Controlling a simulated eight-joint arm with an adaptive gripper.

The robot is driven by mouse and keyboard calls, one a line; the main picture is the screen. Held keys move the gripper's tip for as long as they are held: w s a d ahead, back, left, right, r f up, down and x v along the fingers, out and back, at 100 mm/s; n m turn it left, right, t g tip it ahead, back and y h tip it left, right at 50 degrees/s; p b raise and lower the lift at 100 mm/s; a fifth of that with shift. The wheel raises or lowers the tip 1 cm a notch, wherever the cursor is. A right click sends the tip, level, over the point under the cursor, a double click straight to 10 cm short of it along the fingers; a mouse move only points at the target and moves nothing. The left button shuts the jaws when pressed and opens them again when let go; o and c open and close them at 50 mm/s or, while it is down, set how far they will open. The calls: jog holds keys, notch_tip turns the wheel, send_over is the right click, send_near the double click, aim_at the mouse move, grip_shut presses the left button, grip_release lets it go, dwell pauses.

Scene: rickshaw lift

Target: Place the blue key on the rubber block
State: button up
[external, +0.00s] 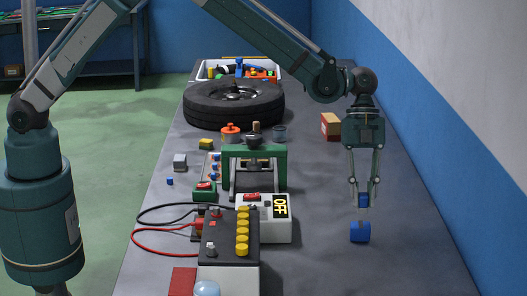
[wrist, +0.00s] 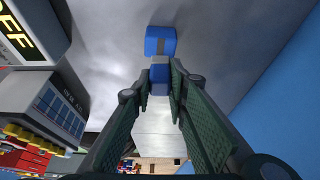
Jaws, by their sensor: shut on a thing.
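My gripper (external: 362,203) hangs pointing down over the right side of the bench, shut on a small blue piece (external: 363,199), which may be the blue key. In the wrist view the held blue piece (wrist: 160,75) sits between the fingertips, partly covered by them. A second, larger blue piece (external: 360,232) lies on the bench just below the gripper; it also shows in the wrist view (wrist: 160,41) beyond the held piece, with a grey band. A gap separates the two in the external view. A grey block (external: 180,161) at the left may be the rubber block; I cannot tell.
A white box with an OFF display (external: 283,230) and a battery with yellow caps (external: 220,252) stand left of the gripper. The bench right of the gripper is clear.

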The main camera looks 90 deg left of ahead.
aim_at(362, 213)
jog(key=shift+f, duration=1.75)
jog(key=shift+f, duration=0.2)
jog(key=o, duration=0.9)
jog(key=shift+c, duration=0.2)
jog(key=shift+r, duration=0.1)
jog(key=shift+r, duration=0.15)
jog(key=v, duration=1.2)
